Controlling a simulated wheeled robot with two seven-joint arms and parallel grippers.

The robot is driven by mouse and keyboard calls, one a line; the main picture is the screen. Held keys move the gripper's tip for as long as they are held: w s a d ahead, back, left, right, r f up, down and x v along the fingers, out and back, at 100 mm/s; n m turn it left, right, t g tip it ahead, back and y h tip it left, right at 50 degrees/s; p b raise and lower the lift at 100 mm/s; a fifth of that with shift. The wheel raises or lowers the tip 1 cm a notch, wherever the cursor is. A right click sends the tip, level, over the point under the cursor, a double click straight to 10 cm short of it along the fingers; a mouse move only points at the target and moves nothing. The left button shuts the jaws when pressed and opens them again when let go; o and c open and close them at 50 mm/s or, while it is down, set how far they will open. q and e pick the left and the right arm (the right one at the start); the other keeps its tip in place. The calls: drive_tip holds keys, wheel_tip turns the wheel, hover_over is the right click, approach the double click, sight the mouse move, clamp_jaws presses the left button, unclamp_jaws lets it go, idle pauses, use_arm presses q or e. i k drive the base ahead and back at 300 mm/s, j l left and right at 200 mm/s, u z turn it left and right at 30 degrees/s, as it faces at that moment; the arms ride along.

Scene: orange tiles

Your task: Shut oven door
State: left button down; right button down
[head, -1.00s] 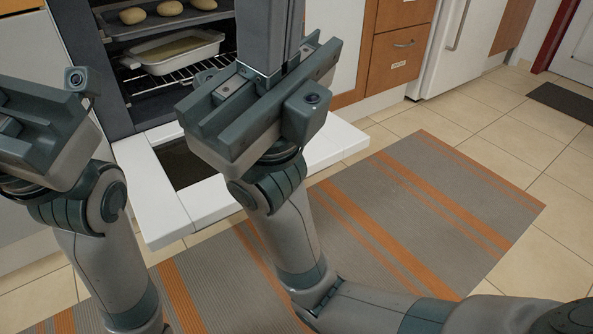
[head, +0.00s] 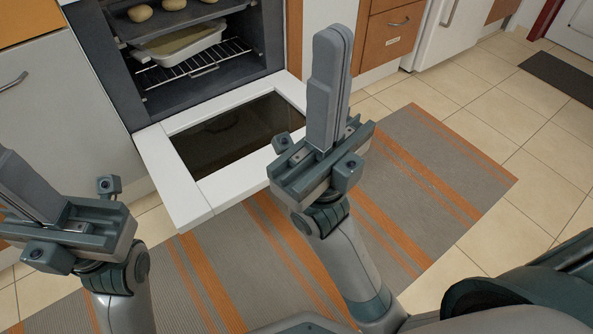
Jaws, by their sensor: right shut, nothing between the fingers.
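The oven (head: 118,75) stands at the upper left with its cavity exposed. Its door (head: 175,185) is folded down, roughly level, with a white frame and dark glass pane. My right gripper (head: 335,38) is shut and empty, its fingers pointing up, in front of the door's right part in the picture. Its body hides the door's near right corner. My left gripper (head: 18,180) is at the lower left, left of the door and apart from it in the picture. Its tips are at the picture's edge, so its opening is unclear.
Inside the oven are a white baking dish (head: 185,45) on a wire rack (head: 200,68) and several buns (head: 140,13) on a tray above. A striped mat (head: 440,165) covers the floor in front. Drawers (head: 395,40) and a white fridge (head: 450,30) stand to the right.

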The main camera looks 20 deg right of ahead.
sight(222, 143)
drive_tip(key=k+l, duration=0.2)
drive_tip(key=k, duration=0.3)
drive_tip(key=k+l, duration=0.15)
drive_tip(key=k, duration=0.35)
